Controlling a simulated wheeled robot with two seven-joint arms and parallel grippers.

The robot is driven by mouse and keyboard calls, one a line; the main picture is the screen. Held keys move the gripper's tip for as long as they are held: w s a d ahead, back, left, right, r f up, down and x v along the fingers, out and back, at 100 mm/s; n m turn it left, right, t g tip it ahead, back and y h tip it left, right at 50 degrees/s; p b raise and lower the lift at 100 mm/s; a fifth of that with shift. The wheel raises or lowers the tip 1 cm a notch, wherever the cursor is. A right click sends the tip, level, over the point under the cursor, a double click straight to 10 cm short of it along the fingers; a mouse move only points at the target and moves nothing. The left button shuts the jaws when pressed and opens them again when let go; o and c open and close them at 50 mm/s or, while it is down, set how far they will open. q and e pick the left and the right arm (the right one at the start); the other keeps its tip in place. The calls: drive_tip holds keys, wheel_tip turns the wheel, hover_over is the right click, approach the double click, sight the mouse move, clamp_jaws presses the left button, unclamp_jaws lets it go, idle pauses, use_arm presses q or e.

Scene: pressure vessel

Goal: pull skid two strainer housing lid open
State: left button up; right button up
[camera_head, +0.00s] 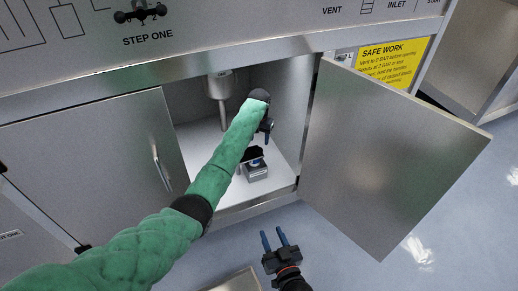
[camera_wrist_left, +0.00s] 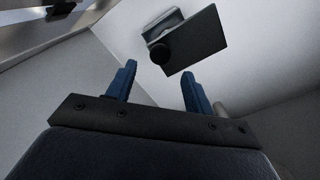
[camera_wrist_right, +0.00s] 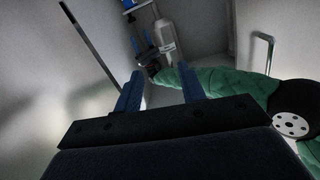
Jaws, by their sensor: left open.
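The likely strainer housing is a small grey box (camera_head: 257,171) on the cabinet floor, with a dark plate-like lid (camera_head: 250,154) at its top. In the left wrist view the dark square lid (camera_wrist_left: 200,42) and a round black knob (camera_wrist_left: 160,52) show beside the pale box (camera_wrist_left: 163,20). I cannot tell how far the lid is raised. My left gripper (camera_head: 267,138) is inside the cabinet above the box, and its fingers (camera_wrist_left: 157,82) are apart and empty, short of the lid. My right gripper (camera_head: 273,238) is open and empty outside, in front of the cabinet.
The right cabinet door (camera_head: 385,155) stands swung open. The left door (camera_head: 95,155) with its bar handle (camera_head: 161,167) looks closed. A metal cylinder with a pipe (camera_head: 221,88) hangs in the cabinet. My green left arm crosses the opening. Floor (camera_head: 335,255) is clear around my right gripper.

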sight(259, 149)
use_arm(q)
wheel_tip(259, 149, down, 6)
drive_tip(key=shift+f+b, duration=0.1)
drive_tip(key=shift+b, duration=0.4)
use_arm(e)
wheel_tip(259, 149, up, 13)
drive_tip(key=w+t+y, duration=0.1)
drive_tip(key=t, duration=0.3)
drive_tip(key=shift+d+t, duration=0.25)
drive_tip(key=shift+t, duration=0.05)
use_arm(q)
clamp_jaws()
